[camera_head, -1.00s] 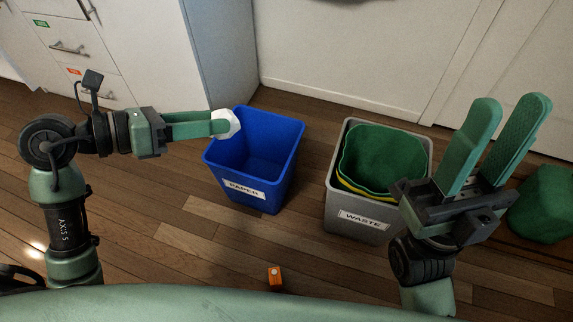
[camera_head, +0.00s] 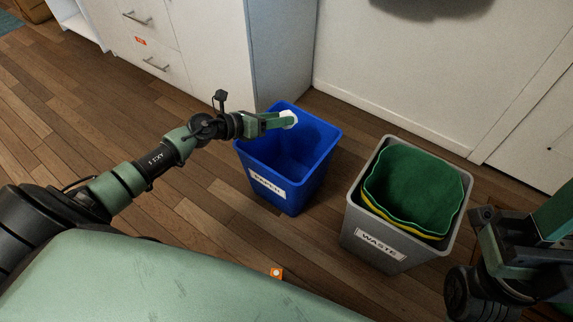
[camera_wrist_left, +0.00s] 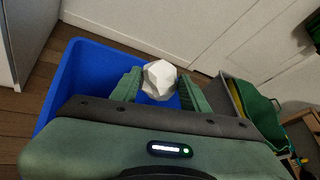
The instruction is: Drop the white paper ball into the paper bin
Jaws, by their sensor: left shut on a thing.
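The white paper ball (camera_head: 290,118) is a crumpled, faceted lump at the tips of my left gripper (camera_head: 283,121), which is shut on it. In the left wrist view the ball (camera_wrist_left: 160,77) sits between the two green fingers. The paper bin (camera_head: 262,187) is blue, open-topped and labelled PAPER. My left gripper reaches in from the left and holds the ball over the bin's opening, toward its far side. My right gripper (camera_head: 528,235) is at the lower right, its fingers apart and partly cut off by the frame edge; nothing shows between them.
A grey waste bin (camera_head: 375,246) with a green and yellow liner stands right of the paper bin. A white drawer cabinet (camera_head: 205,55) stands behind at the left. The floor at left is clear.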

